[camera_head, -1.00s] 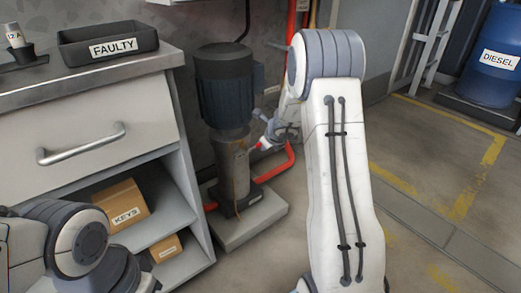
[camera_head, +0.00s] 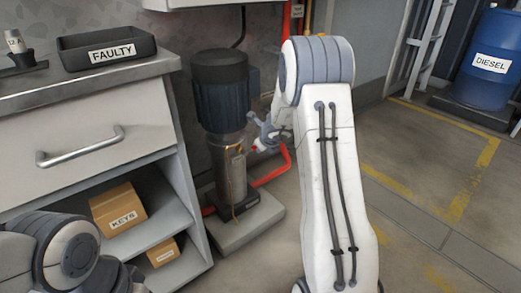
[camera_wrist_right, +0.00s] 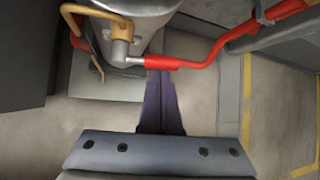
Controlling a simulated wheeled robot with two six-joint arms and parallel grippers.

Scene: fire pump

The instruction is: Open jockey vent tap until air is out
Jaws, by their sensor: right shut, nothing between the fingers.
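The jockey pump (camera_head: 221,95) stands on a grey plinth beside the cabinet, dark motor on top and metal body below. In the right wrist view, a brass tube (camera_wrist_right: 98,12) curves down beside the pump body, next to a grey metal fitting (camera_wrist_right: 121,48). A short lever with a red sleeve (camera_wrist_right: 160,62) sticks out from that fitting. My right gripper (camera_wrist_right: 158,75) is shut and empty, its fingertips right at the red sleeve; I cannot tell whether they touch. In the head view the right gripper (camera_head: 262,138) is beside the pump. My left gripper is out of view.
A red pipe (camera_wrist_right: 225,42) runs behind the lever in the wrist view. The cabinet (camera_head: 80,147) with a FAULTY tray (camera_head: 107,47) stands left of the pump. A DIESEL drum (camera_head: 489,62) is at the far right. Floor to the right is clear.

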